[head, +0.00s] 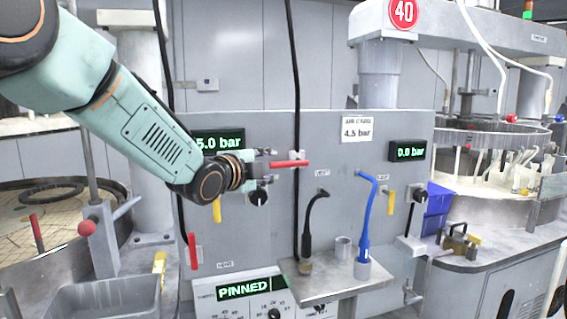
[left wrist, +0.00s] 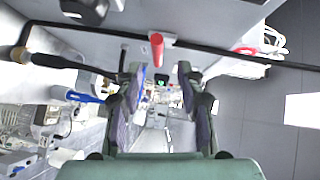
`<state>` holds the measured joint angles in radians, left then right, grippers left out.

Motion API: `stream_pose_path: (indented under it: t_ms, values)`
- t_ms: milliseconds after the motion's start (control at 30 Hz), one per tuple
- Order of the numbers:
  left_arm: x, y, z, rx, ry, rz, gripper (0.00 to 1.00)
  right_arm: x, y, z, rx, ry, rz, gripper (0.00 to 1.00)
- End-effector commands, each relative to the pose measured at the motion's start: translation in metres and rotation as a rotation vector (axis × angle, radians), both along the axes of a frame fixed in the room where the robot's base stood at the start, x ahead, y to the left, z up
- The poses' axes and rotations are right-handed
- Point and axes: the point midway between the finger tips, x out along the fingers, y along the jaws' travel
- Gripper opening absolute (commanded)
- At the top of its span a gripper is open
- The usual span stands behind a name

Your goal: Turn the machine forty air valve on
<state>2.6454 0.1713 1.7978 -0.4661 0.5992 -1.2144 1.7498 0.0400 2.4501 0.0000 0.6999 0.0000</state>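The red lever (head: 290,163) of a valve on the middle black hose lies level, across the hose, on the grey panel. The round 40 sign (head: 403,12) is up to its right. The right display (head: 407,151) reads 0.0 bar. My left gripper (head: 268,165) is at the lever's left end, its fingers toward the panel. In the left wrist view its two fingers (left wrist: 161,80) are apart, with the red lever (left wrist: 157,48) showing between and beyond the tips. I cannot tell if they touch. My right gripper is not in view.
Another red lever (head: 193,251) hangs straight down at the left; the left display (head: 219,141) reads 5.0 bar. Yellow levers (head: 391,202) and black knobs (head: 420,195) are nearby. A shelf (head: 335,282) below holds a black and a blue nozzle (head: 366,215). A grey bin (head: 115,299) stands lower left.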

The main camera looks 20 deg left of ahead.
Motion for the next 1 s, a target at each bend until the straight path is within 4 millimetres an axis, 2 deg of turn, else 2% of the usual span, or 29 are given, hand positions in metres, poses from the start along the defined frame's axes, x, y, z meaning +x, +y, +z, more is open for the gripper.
stream_pose_path:
  t_ms: [167,400,600,800,1000]
  values:
    - [0.01,-0.002,-0.003,0.022,0.0,-0.003,0.38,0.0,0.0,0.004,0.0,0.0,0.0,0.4]
    - [0.044,-0.009,-0.007,0.021,0.0,-0.003,0.38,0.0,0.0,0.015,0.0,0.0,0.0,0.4]
    - [0.066,-0.013,-0.01,0.018,0.0,-0.002,0.38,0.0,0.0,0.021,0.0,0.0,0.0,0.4]
    - [0.075,-0.016,-0.012,0.017,0.0,-0.003,0.38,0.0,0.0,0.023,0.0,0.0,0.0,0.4]
    - [0.076,-0.016,-0.013,0.017,0.0,-0.003,0.38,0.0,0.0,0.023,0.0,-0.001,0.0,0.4]
